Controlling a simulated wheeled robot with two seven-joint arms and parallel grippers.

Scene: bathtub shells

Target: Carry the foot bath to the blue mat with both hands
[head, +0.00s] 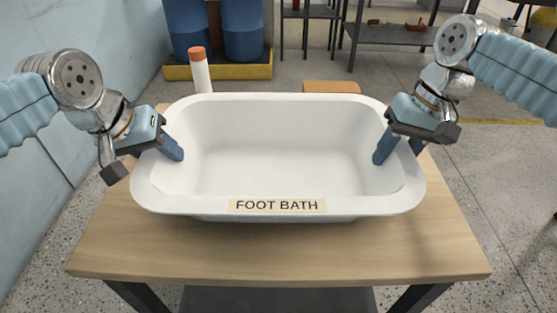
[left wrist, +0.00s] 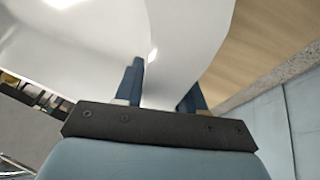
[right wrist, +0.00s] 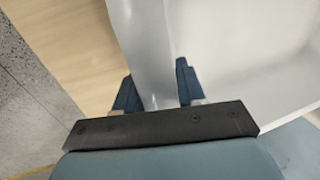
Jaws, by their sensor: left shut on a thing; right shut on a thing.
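The foot bath (head: 280,150) is a white tub with a wide rim and a "FOOT BATH" label on its front side. It is over the wooden table (head: 280,255); I cannot tell whether its base touches the top. My left gripper (head: 162,150) is shut on the tub's left rim, one finger inside and one outside, as the left wrist view (left wrist: 163,90) shows. My right gripper (head: 400,152) is shut on the right rim in the same way, also seen in the right wrist view (right wrist: 154,90). The tub looks level and empty. No blue mat shows.
A white bottle with an orange cap (head: 200,72) stands behind the tub at the left. An orange-brown object (head: 332,87) is partly hidden behind the far rim. Blue drums (head: 243,30) and a dark shelf (head: 390,34) stand further back. A light blue wall is at left.

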